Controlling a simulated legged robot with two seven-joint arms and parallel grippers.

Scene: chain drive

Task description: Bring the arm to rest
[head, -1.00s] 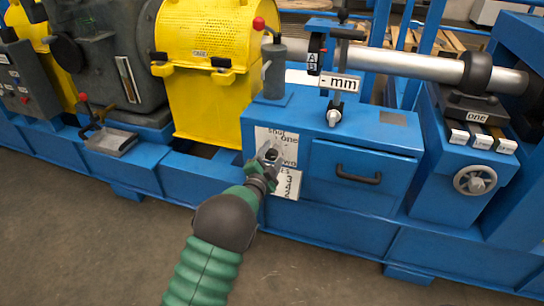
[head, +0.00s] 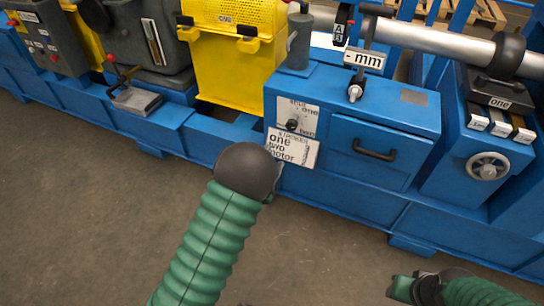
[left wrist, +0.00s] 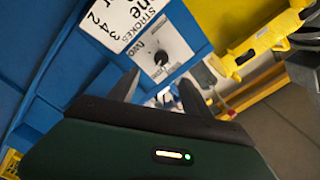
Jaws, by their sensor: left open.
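My left arm (head: 210,240) reaches in from the bottom of the head view, with its dark round wrist (head: 245,170) below the control panel. The wrist hides most of my left gripper there. In the left wrist view my left gripper (left wrist: 157,88) is open, with nothing between its two dark fingers. The black knob (head: 292,125) on the blue cabinet's panel is in clear view. The knob (left wrist: 161,58) also shows beyond the fingers in the left wrist view, apart from them. My right gripper (head: 402,287) is partly visible at the lower right, and its jaws are unclear.
The blue cabinet (head: 340,110) has a drawer with a black handle (head: 374,149). A yellow guard (head: 235,70) stands left of it, and a handwheel (head: 488,167) to the right. The floor (head: 90,220) in front of the machine is clear.

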